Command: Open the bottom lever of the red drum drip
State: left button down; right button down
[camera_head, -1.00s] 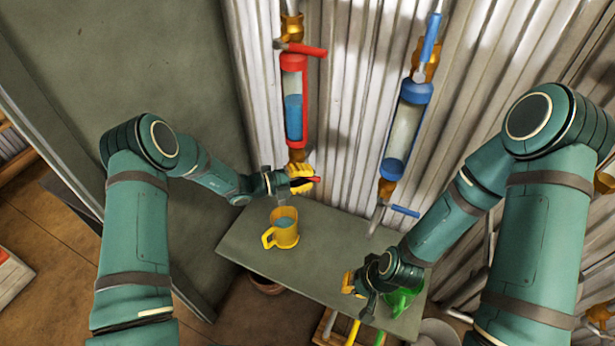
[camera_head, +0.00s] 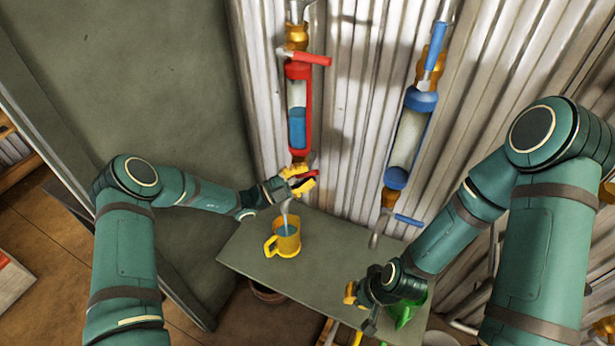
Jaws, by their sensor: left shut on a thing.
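The red drum drip (camera_head: 299,110) hangs on the corrugated wall with blue liquid in the lower part of its clear tube. Its top red lever (camera_head: 305,57) points right. My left gripper (camera_head: 300,182) is shut on the bottom red lever (camera_head: 307,178), mostly hidden by the yellow fingers. A curved grey spout (camera_head: 287,206) comes down just below the gripper. A yellow mug (camera_head: 283,241) with blue liquid stands upright under the spout on the grey table (camera_head: 330,250). My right gripper (camera_head: 360,298) is low over the table's front right; its finger opening is unclear.
A blue drum drip (camera_head: 410,135) with blue levers hangs to the right; its lower lever (camera_head: 407,219) juts out above the table. A green object (camera_head: 408,312) lies beside my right gripper. The table's middle is clear. A pot (camera_head: 265,292) is below.

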pick_arm(q)
jog(key=shift+r, duration=0.15)
jog(key=c, duration=0.9)
grip_release()
jog(key=shift+d, duration=0.15)
jog(key=v, duration=1.2)
